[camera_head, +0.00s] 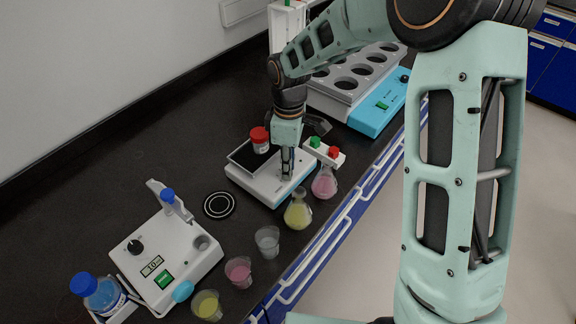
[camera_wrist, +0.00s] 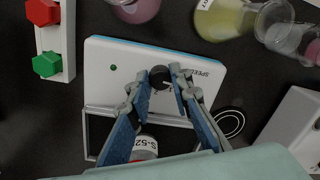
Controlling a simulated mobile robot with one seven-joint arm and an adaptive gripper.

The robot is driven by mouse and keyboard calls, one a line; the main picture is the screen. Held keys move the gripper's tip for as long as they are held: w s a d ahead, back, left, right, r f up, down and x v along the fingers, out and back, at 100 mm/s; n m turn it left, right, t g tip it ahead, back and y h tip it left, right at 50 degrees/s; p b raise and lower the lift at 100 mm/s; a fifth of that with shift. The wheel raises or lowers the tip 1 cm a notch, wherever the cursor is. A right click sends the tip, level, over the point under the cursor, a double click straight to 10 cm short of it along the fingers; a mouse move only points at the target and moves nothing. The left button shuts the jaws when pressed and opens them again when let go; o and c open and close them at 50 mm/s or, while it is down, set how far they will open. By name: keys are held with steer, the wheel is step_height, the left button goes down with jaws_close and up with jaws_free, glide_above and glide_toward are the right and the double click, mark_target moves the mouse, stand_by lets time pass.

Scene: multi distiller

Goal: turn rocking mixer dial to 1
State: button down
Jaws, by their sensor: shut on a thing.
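The rocking mixer (camera_head: 268,186) is a white box with a light blue side and a dark tray on top, in the middle of the bench in the head view. In the wrist view its white front panel (camera_wrist: 120,62) shows a green light and the word SPEED. The black dial (camera_wrist: 160,76) sits between the fingertips of my gripper (camera_wrist: 162,80), which is shut on it from above. In the head view my gripper (camera_head: 287,168) points down at the front of the mixer and hides the dial. The dial's setting cannot be read.
A box with green and red knobs (camera_head: 324,152) stands to the right. Pink (camera_head: 324,184) and yellow (camera_head: 298,212) flasks stand close by along the bench edge. A white device (camera_head: 165,258) stands at the front left.

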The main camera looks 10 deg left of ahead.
steer(key=m+b, duration=0.1)
steer(key=m, duration=0.2)
steer(key=shift+m, duration=0.4)
steer(key=shift+m+b, duration=0.65)
steer(key=shift+m, duration=1.25)
steer(key=c, duration=1.7)
jaws_free()
steer(key=shift+c, duration=0.2)
steer(key=shift+r, duration=0.1)
